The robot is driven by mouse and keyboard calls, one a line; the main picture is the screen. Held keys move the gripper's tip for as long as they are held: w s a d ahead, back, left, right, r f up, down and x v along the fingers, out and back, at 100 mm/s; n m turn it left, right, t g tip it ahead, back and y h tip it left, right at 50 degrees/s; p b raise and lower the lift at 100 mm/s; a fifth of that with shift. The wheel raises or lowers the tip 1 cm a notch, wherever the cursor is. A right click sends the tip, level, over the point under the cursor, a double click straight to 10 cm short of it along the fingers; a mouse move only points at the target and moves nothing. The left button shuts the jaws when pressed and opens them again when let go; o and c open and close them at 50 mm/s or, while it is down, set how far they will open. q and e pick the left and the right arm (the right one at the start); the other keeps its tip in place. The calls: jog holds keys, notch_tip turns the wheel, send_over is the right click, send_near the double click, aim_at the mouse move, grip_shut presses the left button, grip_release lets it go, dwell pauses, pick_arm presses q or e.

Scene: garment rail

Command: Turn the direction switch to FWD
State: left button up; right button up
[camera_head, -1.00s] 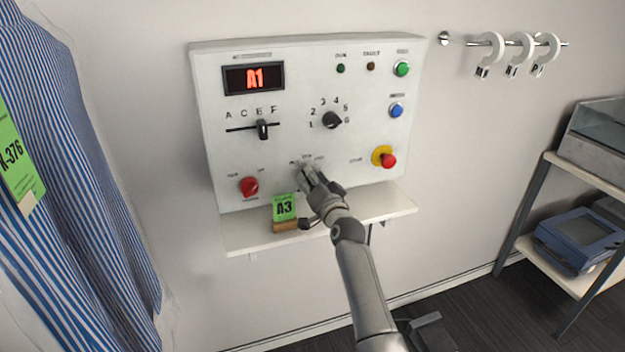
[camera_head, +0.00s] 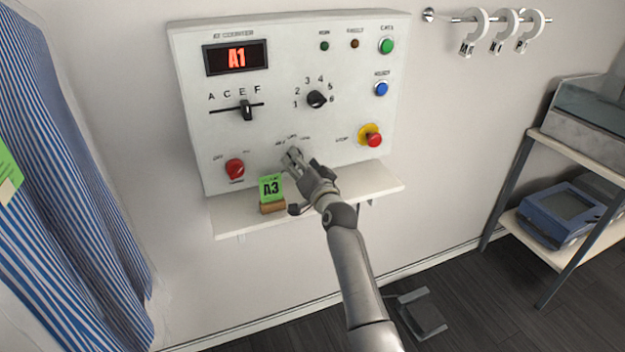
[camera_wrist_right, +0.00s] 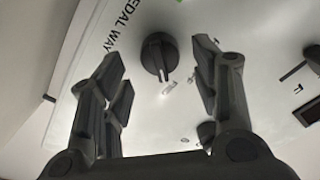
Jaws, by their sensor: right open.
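The direction switch shows in the right wrist view as a round black knob (camera_wrist_right: 158,57) with a pale pointer line, under lettering that reads "EDAL WAY". In the head view it is hidden behind my right gripper (camera_head: 292,158), below an arc of small blurred labels at the lower middle of the white control panel (camera_head: 215,125). In the right wrist view the right gripper's fingers (camera_wrist_right: 160,72) are apart on either side of the knob, with visible gaps to it. The gripper holds nothing. My left gripper is not in view.
Striped garments (camera_head: 60,190) hang at left.

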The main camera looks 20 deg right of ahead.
jog(key=s, duration=1)
jog(key=shift+d, duration=0.15)
